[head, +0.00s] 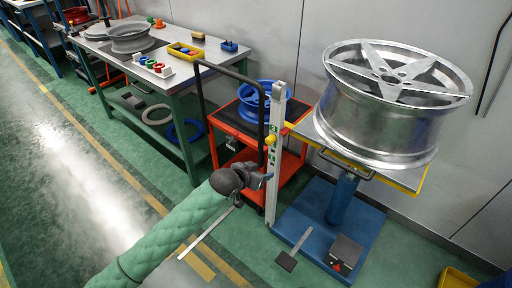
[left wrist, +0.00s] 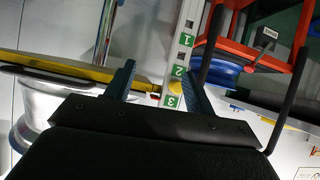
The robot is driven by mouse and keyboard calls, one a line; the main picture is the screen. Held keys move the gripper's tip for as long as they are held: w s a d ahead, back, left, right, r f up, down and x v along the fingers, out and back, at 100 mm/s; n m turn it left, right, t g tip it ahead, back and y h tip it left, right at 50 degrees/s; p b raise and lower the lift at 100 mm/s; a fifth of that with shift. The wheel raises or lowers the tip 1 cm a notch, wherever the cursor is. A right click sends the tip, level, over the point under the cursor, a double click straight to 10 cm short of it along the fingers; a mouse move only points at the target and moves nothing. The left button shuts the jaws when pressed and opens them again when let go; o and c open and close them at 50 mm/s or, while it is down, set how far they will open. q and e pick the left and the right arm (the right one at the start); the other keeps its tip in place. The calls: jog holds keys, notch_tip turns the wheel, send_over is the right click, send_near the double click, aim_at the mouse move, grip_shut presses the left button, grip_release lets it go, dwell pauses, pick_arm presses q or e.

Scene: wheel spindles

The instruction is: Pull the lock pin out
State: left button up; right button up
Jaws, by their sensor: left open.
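The lock pin's yellow knob (head: 271,140) sticks out of the side of a silver upright post (head: 273,200) beside the lift table. In the left wrist view a yellow knob (left wrist: 173,88) shows at the post (left wrist: 182,60), among green labels numbered 1, 2 and 3. My left gripper (head: 267,180) is open and empty in front of the post, below the knob in the head view. In the left wrist view its two fingers (left wrist: 157,70) point toward the post, with the knob near the right finger, apparently not gripped. The pin's shaft is hidden. My right gripper is not in view.
A large silver wheel (head: 400,130) sits on the yellow-edged lift table (head: 412,180) right of the post. A red cart (head: 240,128) with a blue wheel and dark handle stands close on the left. A workbench (head: 190,75) is further left.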

pick_arm(q)
jog(key=t+h, duration=0.1)
send_near(268, 141)
jog(key=x, duration=0.3)
jog(key=shift+m, duration=0.4)
jog(key=x, duration=0.7)
jog(key=shift+w, duration=0.2)
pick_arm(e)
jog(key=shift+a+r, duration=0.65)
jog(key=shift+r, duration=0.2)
pick_arm(q)
jog(key=shift+c, duration=0.4)
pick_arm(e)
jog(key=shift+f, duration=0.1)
pick_arm(q)
jog(key=c, duration=1)
